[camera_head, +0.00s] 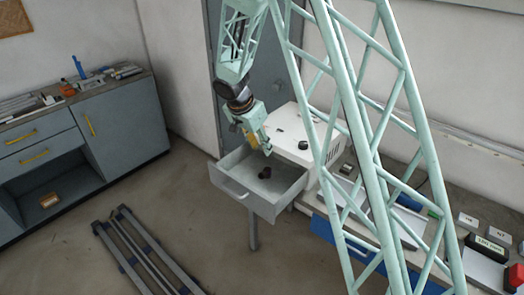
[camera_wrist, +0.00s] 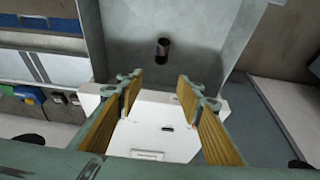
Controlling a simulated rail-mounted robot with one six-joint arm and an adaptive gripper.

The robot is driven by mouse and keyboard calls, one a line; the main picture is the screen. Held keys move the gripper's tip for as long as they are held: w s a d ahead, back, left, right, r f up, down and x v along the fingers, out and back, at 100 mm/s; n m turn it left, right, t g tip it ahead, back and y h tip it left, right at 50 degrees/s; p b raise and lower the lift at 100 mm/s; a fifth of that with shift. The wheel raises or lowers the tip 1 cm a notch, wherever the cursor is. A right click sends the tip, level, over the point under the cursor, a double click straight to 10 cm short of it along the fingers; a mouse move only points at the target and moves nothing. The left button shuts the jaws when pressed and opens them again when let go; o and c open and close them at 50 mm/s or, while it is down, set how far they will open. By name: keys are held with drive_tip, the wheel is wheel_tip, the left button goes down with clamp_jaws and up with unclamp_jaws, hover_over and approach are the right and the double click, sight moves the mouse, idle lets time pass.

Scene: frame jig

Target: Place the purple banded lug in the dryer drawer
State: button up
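The dryer drawer (camera_head: 238,188) is pulled out, a grey open-topped box in front of the white dryer (camera_head: 291,133). A small dark purple lug (camera_head: 265,173) is inside it, on the drawer floor. In the wrist view the lug (camera_wrist: 163,48) looks like a short dark cylinder with a lighter band, clear of the drawer walls. My gripper (camera_head: 260,146) is above the drawer, apart from the lug. In the wrist view my gripper (camera_wrist: 158,88) has its two yellow-padded fingers spread wide with nothing between them.
The bench (camera_head: 420,215) at right holds labelled blocks and trays. A grey cabinet (camera_head: 120,125) stands at left, and metal rails (camera_head: 140,250) lie on the floor. My lattice arm crosses the head view.

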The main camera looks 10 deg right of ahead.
drive_tip(key=shift+s+a+r, duration=0.15)
drive_tip(key=shift+a+r, duration=0.05)
drive_tip(key=shift+r, duration=0.3)
idle(0.6)
